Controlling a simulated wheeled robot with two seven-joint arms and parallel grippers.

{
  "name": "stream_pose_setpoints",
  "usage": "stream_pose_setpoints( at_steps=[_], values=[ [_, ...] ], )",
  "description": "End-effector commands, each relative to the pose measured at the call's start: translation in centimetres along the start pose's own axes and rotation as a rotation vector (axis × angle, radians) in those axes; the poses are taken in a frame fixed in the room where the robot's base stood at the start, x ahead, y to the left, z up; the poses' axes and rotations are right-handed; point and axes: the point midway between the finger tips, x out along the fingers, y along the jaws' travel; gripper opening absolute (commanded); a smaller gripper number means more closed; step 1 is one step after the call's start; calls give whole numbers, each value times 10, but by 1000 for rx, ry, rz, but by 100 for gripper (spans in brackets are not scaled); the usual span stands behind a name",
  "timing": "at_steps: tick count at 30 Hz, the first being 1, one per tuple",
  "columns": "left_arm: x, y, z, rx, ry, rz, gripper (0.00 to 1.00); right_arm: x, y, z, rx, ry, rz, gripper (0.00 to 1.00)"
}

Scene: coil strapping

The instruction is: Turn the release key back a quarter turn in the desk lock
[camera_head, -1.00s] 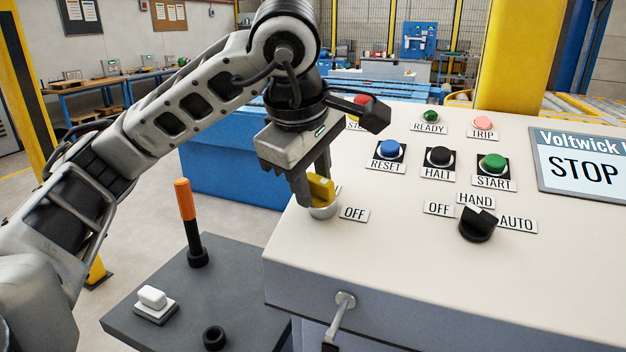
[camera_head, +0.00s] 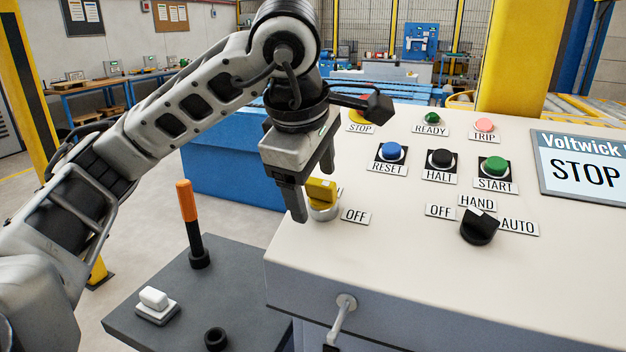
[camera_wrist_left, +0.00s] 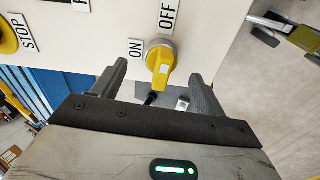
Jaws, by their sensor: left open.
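The yellow release key (camera_head: 321,191) sits in a round silver lock (camera_head: 324,211) at the left edge of the cream desk, beside an OFF label (camera_head: 355,216). My left gripper (camera_head: 312,185) is open. Its fingers stand on either side of the key, apart from it, in the left wrist view (camera_wrist_left: 158,95). My right gripper is not in view.
The desk carries blue RESET, black HALT and green START buttons (camera_head: 494,167), a black selector (camera_head: 479,228) and a STOP screen (camera_head: 584,172). A grey side table (camera_head: 180,285) holds an orange-handled lever (camera_head: 189,215) and a white switch (camera_head: 155,299).

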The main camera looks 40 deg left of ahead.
Motion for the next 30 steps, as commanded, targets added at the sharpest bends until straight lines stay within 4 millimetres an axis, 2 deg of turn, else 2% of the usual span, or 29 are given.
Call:
stream_pose_setpoints(
  at_steps=[1,24,30],
  values=[
    [-7,2,0,0,0,1,73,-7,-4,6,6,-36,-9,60],
    [-54,2,-1,0,1,1,73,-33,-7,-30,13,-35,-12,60],
    [-57,0,-1,0,1,0,73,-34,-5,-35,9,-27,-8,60]
  ],
)
